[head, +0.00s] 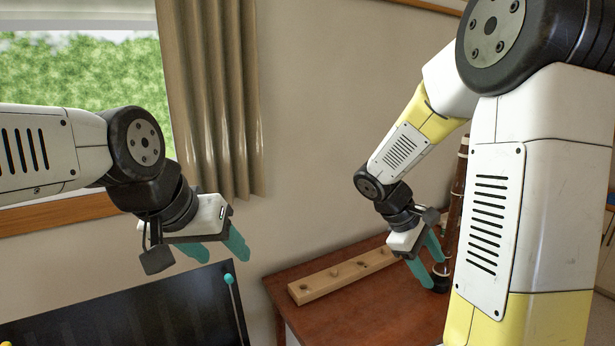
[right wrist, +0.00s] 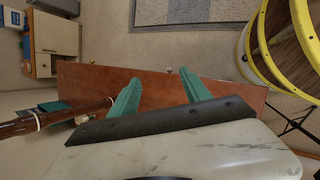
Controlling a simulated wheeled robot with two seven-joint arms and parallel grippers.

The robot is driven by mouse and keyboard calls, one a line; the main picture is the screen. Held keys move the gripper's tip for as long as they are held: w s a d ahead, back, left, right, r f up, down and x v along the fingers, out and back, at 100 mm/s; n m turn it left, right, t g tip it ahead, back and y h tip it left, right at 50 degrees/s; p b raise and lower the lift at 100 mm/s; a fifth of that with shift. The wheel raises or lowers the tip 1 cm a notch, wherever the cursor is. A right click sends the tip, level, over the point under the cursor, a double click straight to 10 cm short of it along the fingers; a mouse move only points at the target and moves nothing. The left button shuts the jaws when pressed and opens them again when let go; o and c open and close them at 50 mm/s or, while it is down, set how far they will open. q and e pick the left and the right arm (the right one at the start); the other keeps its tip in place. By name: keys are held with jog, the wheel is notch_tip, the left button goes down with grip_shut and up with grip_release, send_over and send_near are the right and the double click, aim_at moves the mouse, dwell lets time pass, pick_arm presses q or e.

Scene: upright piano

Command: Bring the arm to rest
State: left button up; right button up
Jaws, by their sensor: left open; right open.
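My left gripper (head: 212,250) is on the left in the head view, in front of the wall below the curtain. Its teal fingers are apart with nothing between them. My right gripper (head: 430,266) is above the right part of the red-brown table (head: 352,310), beside a dark woodwind instrument (head: 455,205). Its teal fingers are apart. In the right wrist view the right gripper (right wrist: 160,85) is open, with only bare tabletop seen between its fingers. The instrument (right wrist: 60,118) lies outside the fingers there, to the left. My right arm hides part of it in the head view.
A pale wooden block (head: 340,275) with holes or pegs lies on the table. A black panel (head: 130,310) with a teal-headed stick (head: 230,282) is at lower left. In the right wrist view, a yellow-rimmed drum (right wrist: 262,45) stands right and a cabinet (right wrist: 55,40) upper left.

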jog(key=s+a+r+m+t+y, duration=0.6)
jog(key=s+a+r+m+y, duration=0.2)
jog(key=s+a+r, duration=0.3)
jog(key=shift+s+a+r+t+y, duration=0.35)
jog(key=shift+a+r, duration=0.2)
jog(key=shift+a, duration=0.25)
